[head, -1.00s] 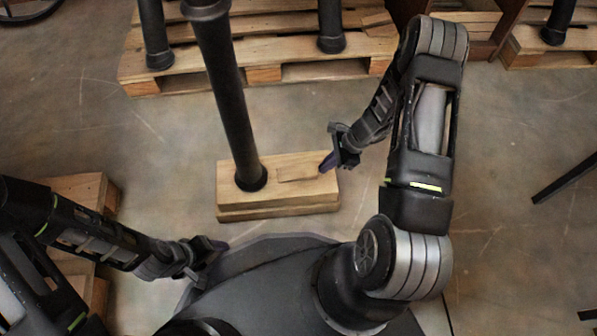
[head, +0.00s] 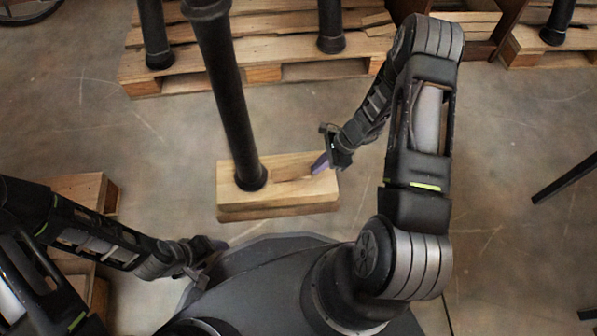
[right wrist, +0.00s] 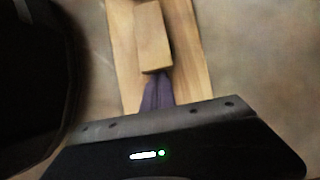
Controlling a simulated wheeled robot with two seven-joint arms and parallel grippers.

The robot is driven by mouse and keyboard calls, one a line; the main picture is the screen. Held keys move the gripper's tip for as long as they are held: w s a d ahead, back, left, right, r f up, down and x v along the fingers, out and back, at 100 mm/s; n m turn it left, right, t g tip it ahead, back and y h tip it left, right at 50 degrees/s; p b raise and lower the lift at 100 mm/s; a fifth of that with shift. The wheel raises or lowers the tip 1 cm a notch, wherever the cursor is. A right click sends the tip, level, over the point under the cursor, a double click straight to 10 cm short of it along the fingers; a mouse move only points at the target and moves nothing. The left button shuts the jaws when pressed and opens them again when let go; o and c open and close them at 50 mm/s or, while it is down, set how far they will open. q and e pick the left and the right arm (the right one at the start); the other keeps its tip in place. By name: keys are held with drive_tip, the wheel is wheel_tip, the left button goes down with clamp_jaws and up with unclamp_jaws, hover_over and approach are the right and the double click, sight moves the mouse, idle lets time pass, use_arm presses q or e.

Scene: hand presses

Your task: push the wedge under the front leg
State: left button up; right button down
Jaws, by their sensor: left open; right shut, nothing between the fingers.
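The black front leg (head: 230,95) comes down in the head view and its foot rests over the left part of a wooden block (head: 275,195). The wedge (head: 287,170), a small pale wooden piece, lies on top of the block, right of the foot. How far it reaches under the foot cannot be told. My right gripper (head: 319,165) is shut and empty at the wedge's right end. In the right wrist view its purple fingers (right wrist: 158,92) meet the near end of the wedge (right wrist: 153,37). My left gripper (head: 214,250) is open, low and left of the block.
Behind the block stands a wooden pallet (head: 270,60) with further black legs (head: 331,25) on it. Another pallet (head: 85,190) lies at the left behind my left arm. A dark bar (head: 565,178) juts in at the right. The floor around the block is clear.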

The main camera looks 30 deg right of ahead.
drive_tip(key=shift+a, duration=0.1)
idle(0.3)
drive_tip(key=shift+w+a, duration=0.15)
drive_tip(key=shift+a, duration=0.2)
drive_tip(key=shift+w+a, duration=0.1)
drive_tip(key=shift+a, duration=0.25)
drive_tip(key=shift+w+a, duration=0.1)
drive_tip(key=shift+a, duration=0.15)
drive_tip(key=shift+a, duration=0.1)
